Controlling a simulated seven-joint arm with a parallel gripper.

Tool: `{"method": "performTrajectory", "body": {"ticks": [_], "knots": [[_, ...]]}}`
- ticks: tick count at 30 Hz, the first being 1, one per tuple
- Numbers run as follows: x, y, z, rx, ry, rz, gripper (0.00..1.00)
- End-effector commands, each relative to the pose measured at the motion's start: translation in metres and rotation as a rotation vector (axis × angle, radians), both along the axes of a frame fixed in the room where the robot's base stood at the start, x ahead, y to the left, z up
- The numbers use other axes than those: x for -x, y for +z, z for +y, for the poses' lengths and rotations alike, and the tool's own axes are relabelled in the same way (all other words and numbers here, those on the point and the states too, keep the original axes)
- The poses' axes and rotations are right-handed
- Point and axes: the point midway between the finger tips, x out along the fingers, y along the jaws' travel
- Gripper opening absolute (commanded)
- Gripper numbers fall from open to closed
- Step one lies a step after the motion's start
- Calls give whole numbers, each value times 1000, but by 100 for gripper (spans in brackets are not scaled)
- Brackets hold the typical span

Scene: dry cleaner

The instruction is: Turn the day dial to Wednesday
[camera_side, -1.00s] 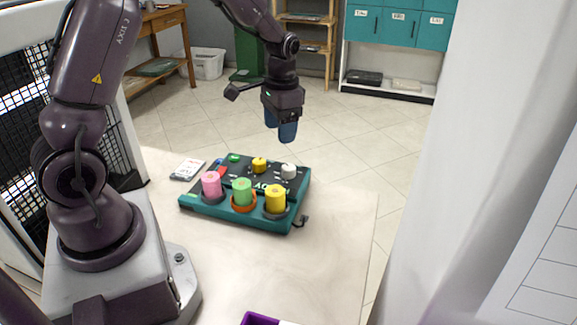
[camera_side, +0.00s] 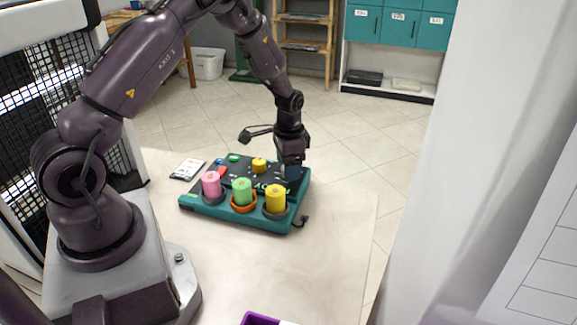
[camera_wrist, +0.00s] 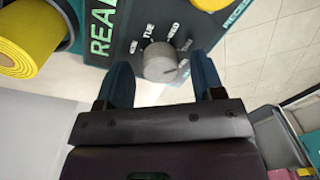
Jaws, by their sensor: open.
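The day dial is a light grey round knob (camera_wrist: 160,62) with a dark mark on its face toward the lower right in the wrist view. White day labels ring its far side; TUE (camera_wrist: 148,31) and what looks like WED (camera_wrist: 173,30) show, the others are hard to read. My gripper (camera_side: 291,173) is low over the right back of the green and black control panel (camera_side: 211,209). Its two blue fingers are open, one on each side of the knob in the wrist view; I cannot tell whether they touch it. In the side view the gripper hides the knob.
A yellow knob (camera_side: 259,165) is left of my gripper. Pink (camera_side: 211,184), green (camera_side: 242,192) and yellow (camera_side: 275,199) spools stand along the panel's front. A white card (camera_side: 187,169) lies left of the panel.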

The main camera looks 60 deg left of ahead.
Motion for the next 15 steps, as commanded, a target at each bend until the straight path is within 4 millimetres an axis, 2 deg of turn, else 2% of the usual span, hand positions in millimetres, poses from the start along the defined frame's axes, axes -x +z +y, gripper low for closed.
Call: {"method": "performTrajectory", "body": {"ticks": [3, 11, 13, 15], "knots": [[0, -6, 0, 0, 0, -1, 62], [0, -7, 0, -1, 1, -2, 62], [0, -7, 0, 0, 1, -1, 50], [0, -7, 0, 0, 1, -1, 34]]}}
